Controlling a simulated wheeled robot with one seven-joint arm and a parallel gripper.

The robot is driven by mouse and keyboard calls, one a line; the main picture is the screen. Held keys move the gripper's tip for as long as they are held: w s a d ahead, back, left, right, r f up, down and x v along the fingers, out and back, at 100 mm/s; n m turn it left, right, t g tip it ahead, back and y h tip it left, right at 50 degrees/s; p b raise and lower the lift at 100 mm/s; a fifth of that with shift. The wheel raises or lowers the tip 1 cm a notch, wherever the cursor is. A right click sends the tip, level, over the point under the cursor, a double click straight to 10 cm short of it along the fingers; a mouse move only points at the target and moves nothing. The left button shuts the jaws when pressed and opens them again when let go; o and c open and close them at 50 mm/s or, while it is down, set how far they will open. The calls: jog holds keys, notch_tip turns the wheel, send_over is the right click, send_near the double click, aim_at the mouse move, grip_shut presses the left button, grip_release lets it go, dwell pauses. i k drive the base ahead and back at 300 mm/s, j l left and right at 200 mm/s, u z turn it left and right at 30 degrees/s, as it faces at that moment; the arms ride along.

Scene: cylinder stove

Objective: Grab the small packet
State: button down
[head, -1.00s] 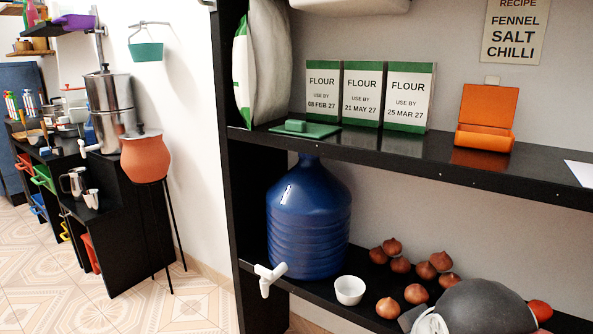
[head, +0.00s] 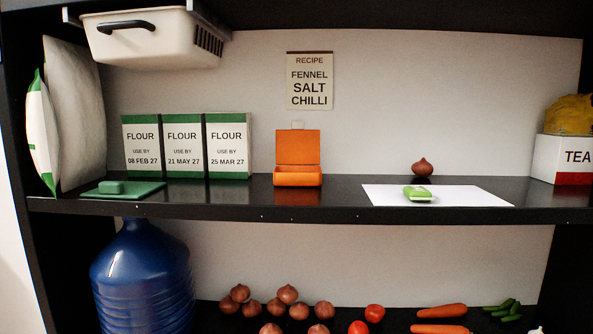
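A small green packet-like item with a pale front edge (head: 418,194) lies on a white sheet (head: 470,196) on the upper shelf, right of centre. It is too small to read any marking. A larger white and green bag (head: 40,135) stands at the far left of the same shelf. My gripper is not in view.
On the upper shelf (head: 345,210) stand three flour boxes (head: 183,145), an open orange box (head: 298,176), a green lidded piece (head: 122,189), an onion (head: 422,167) behind the sheet and a tea box (head: 563,158). Vegetables and a blue jug (head: 143,275) are below.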

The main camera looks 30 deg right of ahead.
aim_at(415, 194)
jog(key=l+z, duration=0.15)
jog(key=z, duration=0.25)
jog(key=l+z, duration=0.2)
jog(key=z, duration=0.15)
jog(key=k+l+z, duration=0.1)
jog(key=z, duration=0.3)
